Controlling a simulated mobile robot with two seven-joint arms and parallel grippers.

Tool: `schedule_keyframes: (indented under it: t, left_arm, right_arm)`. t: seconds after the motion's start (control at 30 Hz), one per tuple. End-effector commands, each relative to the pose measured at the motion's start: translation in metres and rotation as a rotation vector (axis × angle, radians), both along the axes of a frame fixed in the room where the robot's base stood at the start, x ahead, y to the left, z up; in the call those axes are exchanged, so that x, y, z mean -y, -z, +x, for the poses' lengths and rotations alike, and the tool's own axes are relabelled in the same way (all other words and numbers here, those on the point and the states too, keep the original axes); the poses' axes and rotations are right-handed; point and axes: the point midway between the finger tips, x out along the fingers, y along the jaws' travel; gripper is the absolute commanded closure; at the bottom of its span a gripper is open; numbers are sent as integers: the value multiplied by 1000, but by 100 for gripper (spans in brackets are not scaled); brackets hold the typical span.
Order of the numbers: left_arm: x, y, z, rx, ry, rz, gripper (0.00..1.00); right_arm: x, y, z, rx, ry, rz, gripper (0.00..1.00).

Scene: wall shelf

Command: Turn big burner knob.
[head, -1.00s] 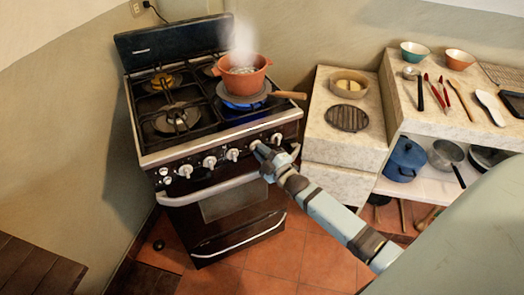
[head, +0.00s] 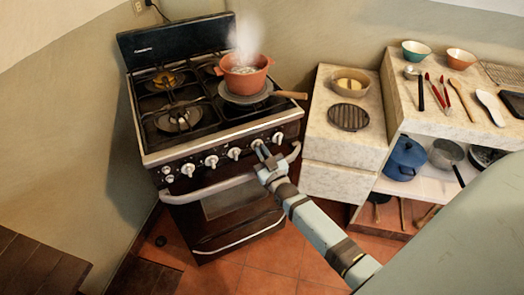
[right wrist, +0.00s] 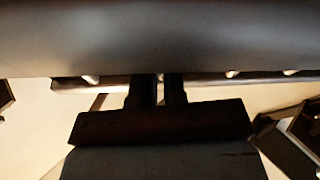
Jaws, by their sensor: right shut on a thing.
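The stove (head: 146,122) stands against the wall with a row of white knobs along its front panel. My right gripper (head: 260,149) is at this panel, shut on a white knob (head: 257,143), the second from the right. In the right wrist view, the dark fingers of my right gripper (right wrist: 158,88) close around a small pale part of this knob (right wrist: 160,77). The frames do not label which knob is for the big burner. Another white knob (head: 277,138) is just right of my gripper. My left gripper is not in view.
A steaming orange pot (head: 246,77) stands on a pan (head: 245,97) over the front right burner, its handle (head: 290,95) pointing right. A metal oven handle (head: 210,190) runs below the knobs. The counter (head: 333,133) at right holds dishes and utensils.

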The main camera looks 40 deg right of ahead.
Motion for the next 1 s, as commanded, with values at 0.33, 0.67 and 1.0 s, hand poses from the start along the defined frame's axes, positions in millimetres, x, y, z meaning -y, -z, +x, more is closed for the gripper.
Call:
schedule_keyframes:
  t: [0.33,0.67,1.0]
  left_arm:
    - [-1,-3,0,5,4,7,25]
    - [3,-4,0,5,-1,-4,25]
    - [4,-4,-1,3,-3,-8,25]
  right_arm:
    - [-2,0,0,23,0,153,100]
    - [-2,0,0,28,0,185,100]
    - [-2,0,0,28,0,184,70]
